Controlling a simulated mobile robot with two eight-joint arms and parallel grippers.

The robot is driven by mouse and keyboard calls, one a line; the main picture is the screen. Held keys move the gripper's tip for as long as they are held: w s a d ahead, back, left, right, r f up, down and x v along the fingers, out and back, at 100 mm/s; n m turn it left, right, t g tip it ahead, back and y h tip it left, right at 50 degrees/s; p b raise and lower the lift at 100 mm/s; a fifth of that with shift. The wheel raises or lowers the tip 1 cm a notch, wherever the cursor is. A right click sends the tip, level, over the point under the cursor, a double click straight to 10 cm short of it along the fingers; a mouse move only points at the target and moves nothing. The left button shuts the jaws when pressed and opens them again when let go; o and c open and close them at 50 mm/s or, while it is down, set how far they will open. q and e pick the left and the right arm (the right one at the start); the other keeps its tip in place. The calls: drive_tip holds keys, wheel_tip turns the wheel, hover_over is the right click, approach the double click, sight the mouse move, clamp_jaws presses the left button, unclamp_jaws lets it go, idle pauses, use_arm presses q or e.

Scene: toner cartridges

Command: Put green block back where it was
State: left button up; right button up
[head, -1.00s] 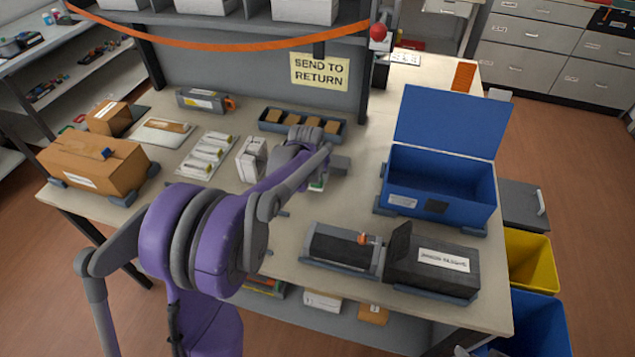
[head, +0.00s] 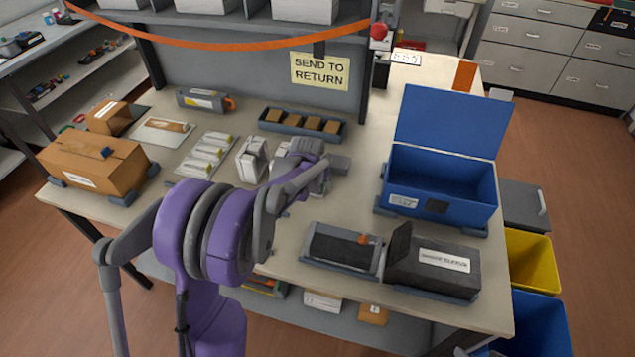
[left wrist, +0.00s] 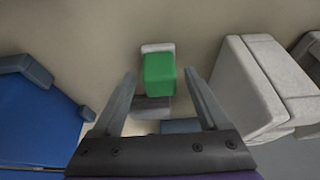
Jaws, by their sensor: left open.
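The green block (left wrist: 159,74) shows in the left wrist view, on or against a small pale and grey piece (left wrist: 152,104). My left gripper (left wrist: 161,72) is open, with one finger on each side of the green block and a gap to both. My right gripper is in neither view.
A blue open-lidded box (head: 447,204) stands to the right of the gripper. White upright boxes (head: 252,160) stand close on its left, and a tray of brown blocks (head: 303,124) lies behind. Dark cartridge units (head: 342,248) sit at the front edge.

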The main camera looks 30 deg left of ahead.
use_arm(q)
drive_tip(key=v, duration=1.2)
drive_tip(key=s+d+f+m, duration=0.1)
drive_tip(key=s+d, duration=0.3)
drive_tip(key=s, duration=0.4)
drive_tip(key=s+d+f, duration=0.1)
drive_tip(key=s+d, duration=0.4)
drive_tip(key=s, duration=0.2)
drive_tip(key=s+d+f+m+t+h, duration=0.1)
drive_tip(key=s+d, duration=0.4)
drive_tip(key=s, duration=0.3)
drive_tip(key=shift+s+f+m+p, duration=0.2)
drive_tip(key=shift+s+m+p, duration=0.1)
drive_tip(key=shift+s+p, duration=0.1)
